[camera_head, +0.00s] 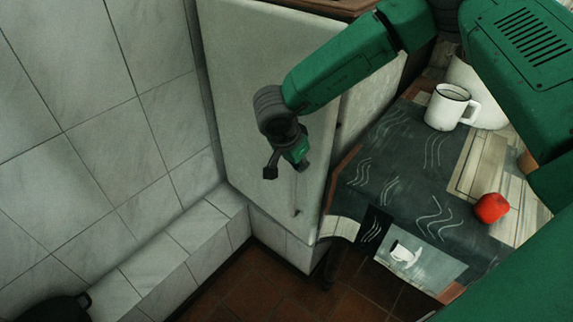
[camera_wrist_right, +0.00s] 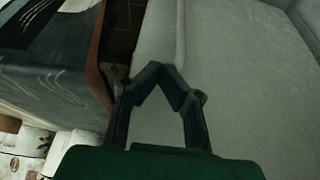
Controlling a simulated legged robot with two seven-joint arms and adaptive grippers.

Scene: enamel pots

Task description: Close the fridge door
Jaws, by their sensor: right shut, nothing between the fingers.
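The fridge door (camera_head: 252,95) is a pale, flat panel left of centre in the head view. It also fills much of the right wrist view (camera_wrist_right: 240,75). A narrow dark line runs beside its right edge, next to the fridge's side (camera_head: 372,88); I cannot tell whether the door is fully shut. My right gripper (camera_head: 284,168) is in front of the door's face, in its lower half. Its fingers meet at the tips in the wrist view (camera_wrist_right: 160,69), with nothing between them. I cannot tell whether it touches the door. My left gripper is not in view.
A table with a dark patterned cloth (camera_head: 385,165) stands right of the fridge. A white mug (camera_head: 447,107) and a red fruit (camera_head: 491,208) are on it. A tiled wall (camera_head: 90,100) and ledge (camera_head: 150,268) are at the left. Brown floor (camera_head: 262,285) is clear below.

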